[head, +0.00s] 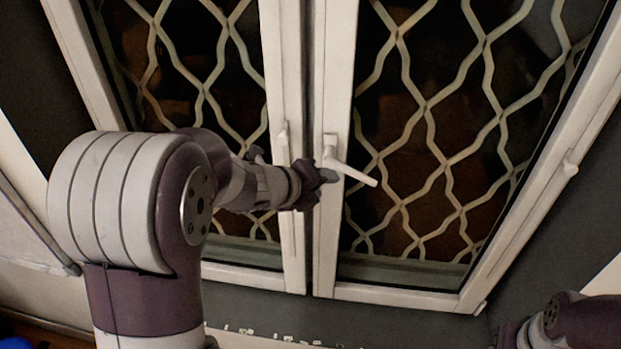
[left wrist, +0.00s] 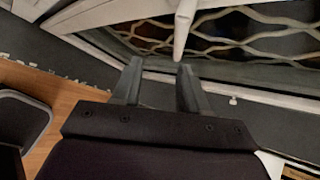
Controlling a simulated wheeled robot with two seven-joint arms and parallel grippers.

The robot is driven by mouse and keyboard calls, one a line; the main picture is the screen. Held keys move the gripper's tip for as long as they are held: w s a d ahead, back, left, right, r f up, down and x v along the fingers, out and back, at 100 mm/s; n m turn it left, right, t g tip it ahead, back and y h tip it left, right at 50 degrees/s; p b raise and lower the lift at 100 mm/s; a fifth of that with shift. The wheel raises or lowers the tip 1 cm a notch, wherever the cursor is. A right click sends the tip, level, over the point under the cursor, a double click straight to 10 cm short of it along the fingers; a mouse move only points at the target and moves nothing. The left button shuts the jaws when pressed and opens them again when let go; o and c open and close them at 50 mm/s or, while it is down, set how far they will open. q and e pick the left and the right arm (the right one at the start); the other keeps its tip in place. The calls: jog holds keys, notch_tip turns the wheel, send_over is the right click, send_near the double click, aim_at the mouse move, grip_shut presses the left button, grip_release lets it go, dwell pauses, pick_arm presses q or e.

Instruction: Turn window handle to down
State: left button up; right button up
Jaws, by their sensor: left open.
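The white window handle (head: 352,173) sits on the inner frame of the right window panel in the head view. Its lever points to the right and slightly downward in the picture. My left gripper (head: 328,176) is at the handle's base end, partly in front of it. In the left wrist view a white bar, which looks like the handle (left wrist: 184,22), comes down from the top edge. Its lower end is by the tip of the right finger. The left gripper (left wrist: 158,70) is open, and nothing is clasped between its fingers. Contact with the handle cannot be told.
The window's white frame (head: 337,80) holds two panels with wavy pale grilles (head: 432,110) behind them. A small white fitting (head: 283,135) is on the left panel's frame. Part of my right arm shows at the lower right. A dark chair (left wrist: 22,118) stands over the wooden floor.

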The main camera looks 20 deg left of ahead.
pick_arm(q)
jog(key=v, duration=0.1)
jog(key=p+v, duration=0.1)
jog(key=v, duration=0.1)
jog(key=shift+a+f, duration=0.15)
jog(key=shift+a, duration=0.05)
jog(key=shift+w, duration=0.1)
jog(key=b+v, duration=0.5)
jog(key=v, duration=0.7)
jog(key=shift+s+r, duration=0.2)
jog(key=shift+r, duration=0.05)
